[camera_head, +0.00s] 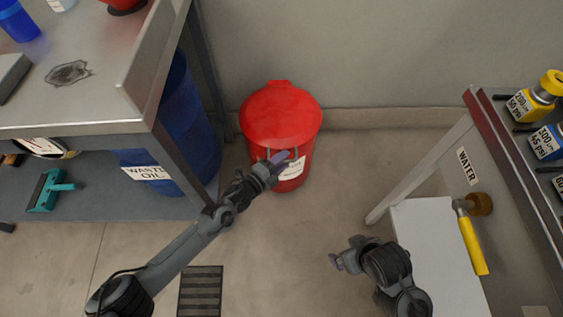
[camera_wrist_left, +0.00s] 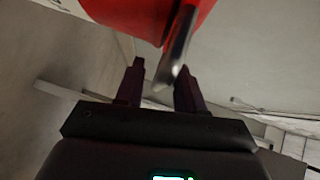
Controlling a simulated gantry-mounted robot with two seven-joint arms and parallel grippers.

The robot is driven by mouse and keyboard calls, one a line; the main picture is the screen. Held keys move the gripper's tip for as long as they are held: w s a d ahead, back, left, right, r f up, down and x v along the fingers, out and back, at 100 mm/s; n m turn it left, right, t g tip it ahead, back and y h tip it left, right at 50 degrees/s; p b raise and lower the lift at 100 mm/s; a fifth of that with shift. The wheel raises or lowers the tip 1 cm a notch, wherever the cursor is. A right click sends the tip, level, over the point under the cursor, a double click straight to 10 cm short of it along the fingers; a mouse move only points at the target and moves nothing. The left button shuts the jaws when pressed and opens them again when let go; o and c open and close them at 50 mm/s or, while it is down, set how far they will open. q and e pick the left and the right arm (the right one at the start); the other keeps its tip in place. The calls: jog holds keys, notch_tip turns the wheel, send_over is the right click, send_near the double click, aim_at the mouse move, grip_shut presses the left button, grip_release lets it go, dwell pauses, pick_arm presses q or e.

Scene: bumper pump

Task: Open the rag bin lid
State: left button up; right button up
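The red rag bin (camera_head: 297,172) stands on the floor against the back wall, with a white label on its front. Its domed red lid (camera_head: 280,115) looks shut. My left gripper (camera_head: 279,157) is at the bin's front, just below the lid's rim. In the left wrist view its two dark fingers (camera_wrist_left: 160,85) are apart, and a grey metal bar (camera_wrist_left: 180,42) from the bin reaches down between them, nearer the right finger. Whether they touch the bar I cannot tell. My right gripper (camera_head: 342,262) hangs over the floor at lower right, away from the bin; its fingers are unclear.
A metal workbench (camera_head: 70,110) and a blue waste oil drum (camera_head: 190,125) stand left of the bin. A shelf unit (camera_head: 515,165) with yellow and blue bottles is at the right, above a white surface (camera_head: 430,250) with a yellow-handled tool. A dark floor grate (camera_head: 201,290) lies in front.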

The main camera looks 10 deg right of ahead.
pick_arm(q)
grip_shut()
jog(key=shift+r, duration=0.1)
dwell(0.3)
jog(key=shift+n+g+y, duration=0.4)
jog(key=r+p, duration=0.7)
jog(key=p, duration=0.1)
jog(key=shift+w+d+r, duration=0.1)
jog(key=shift+w+r, duration=0.2)
jog(key=w+r+p, duration=0.3)
jog(key=r+p, duration=0.1)
jog(key=r, duration=0.5)
jog(key=shift+w+d, duration=0.2)
jog(key=shift+d, duration=0.1)
